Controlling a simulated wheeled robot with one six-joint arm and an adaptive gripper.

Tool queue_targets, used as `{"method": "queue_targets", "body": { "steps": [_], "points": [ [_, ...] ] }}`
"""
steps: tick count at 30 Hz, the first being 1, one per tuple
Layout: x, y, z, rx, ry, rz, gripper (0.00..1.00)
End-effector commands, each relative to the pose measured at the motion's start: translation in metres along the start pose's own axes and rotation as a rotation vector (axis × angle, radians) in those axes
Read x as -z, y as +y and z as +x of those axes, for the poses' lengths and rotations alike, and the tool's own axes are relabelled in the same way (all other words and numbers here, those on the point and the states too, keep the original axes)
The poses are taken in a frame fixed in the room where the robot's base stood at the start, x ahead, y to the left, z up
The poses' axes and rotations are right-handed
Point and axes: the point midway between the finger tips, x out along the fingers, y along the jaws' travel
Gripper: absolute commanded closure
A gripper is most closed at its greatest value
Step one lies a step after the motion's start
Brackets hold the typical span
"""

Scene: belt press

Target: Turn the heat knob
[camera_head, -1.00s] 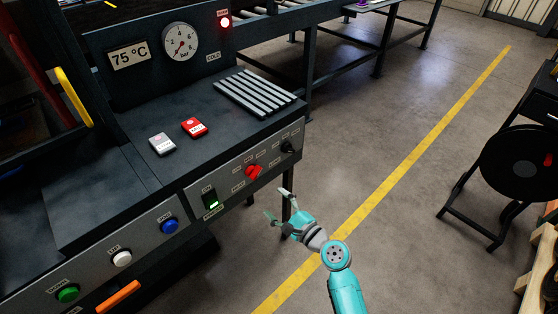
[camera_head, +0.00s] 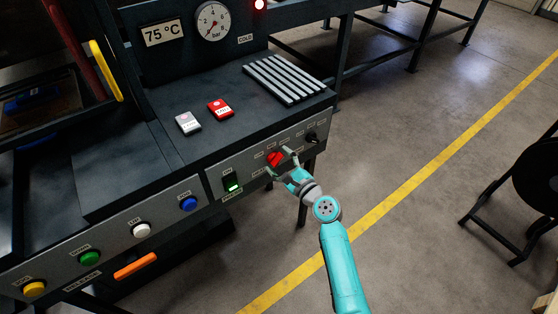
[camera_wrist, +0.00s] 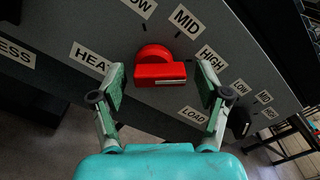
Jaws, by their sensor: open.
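The red heat knob (camera_head: 274,159) is on the sloped grey front panel. In the wrist view the knob (camera_wrist: 158,70) has a crossbar with a white line toward its right end, on the side of the HIGH label. I cannot tell which mark it points at exactly. LOW, MID and HIGH labels (camera_wrist: 187,21) curve above and right of it, and a HEAT label (camera_wrist: 90,59) is at its left. My gripper (camera_head: 280,162) is open in front of the knob, with one finger on each side. Gaps show between fingers and knob.
A black knob (camera_head: 311,137) with a LOAD label is right of the red knob, close to my right finger in the wrist view. The display (camera_head: 165,31) reads 75 °C.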

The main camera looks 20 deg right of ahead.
Motion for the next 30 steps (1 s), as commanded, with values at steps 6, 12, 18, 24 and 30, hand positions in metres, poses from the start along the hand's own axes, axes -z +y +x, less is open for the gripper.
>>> {"method": "queue_targets", "body": {
  "steps": [6, 12, 18, 24, 30],
  "points": [
    [-0.0005, -0.0002, 0.004, 0.001, 0.0, -0.001, 0.25],
    [-0.0004, -0.0002, 0.0037, 0.0, 0.0, -0.001, 0.42],
    [-0.0004, -0.0005, 0.0036, 0.001, 0.0, -0.001, 0.82],
    [-0.0006, -0.0011, 0.0037, 0.002, 0.0, -0.011, 0.82],
    [-0.0011, -0.0018, 0.0037, 0.003, 0.0, -0.074, 0.82]
  ]
}}
